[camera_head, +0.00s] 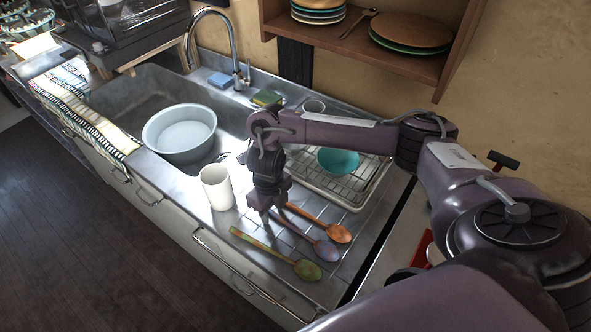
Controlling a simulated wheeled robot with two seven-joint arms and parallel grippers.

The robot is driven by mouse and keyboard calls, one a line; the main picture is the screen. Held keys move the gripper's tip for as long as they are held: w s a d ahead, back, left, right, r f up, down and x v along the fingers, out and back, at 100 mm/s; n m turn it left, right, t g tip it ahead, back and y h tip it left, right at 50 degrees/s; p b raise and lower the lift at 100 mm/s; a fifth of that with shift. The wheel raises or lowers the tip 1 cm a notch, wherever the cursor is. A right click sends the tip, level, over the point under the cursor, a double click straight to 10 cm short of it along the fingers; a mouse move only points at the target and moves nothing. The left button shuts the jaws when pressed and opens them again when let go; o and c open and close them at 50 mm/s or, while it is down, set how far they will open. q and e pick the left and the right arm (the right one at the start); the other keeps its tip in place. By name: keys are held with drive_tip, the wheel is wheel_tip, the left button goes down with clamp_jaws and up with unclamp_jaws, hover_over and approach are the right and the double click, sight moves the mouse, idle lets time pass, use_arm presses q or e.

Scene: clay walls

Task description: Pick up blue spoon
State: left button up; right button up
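The blue spoon (326,251) lies on the ribbed steel drainboard, its bowl toward the lower right and its handle running up left toward my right gripper. An orange spoon (339,233) lies above it and a green spoon (306,270) below it, both at a similar slant. My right gripper (268,208) points down over the drainboard at the handle ends of the spoons. Its fingers are small and dark here, so their opening and any contact with the blue handle cannot be told. My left gripper is out of view.
A white cup (217,187) stands just left of my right gripper. A pale basin (180,133) sits in the sink. A dish rack (362,188) with a teal bowl (338,161) is behind the spoons. A wall shelf (400,62) holds plates.

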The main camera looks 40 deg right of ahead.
drive_tip(key=c, duration=0.5)
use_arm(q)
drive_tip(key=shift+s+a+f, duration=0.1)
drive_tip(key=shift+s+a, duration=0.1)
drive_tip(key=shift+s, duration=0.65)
use_arm(e)
clamp_jaws()
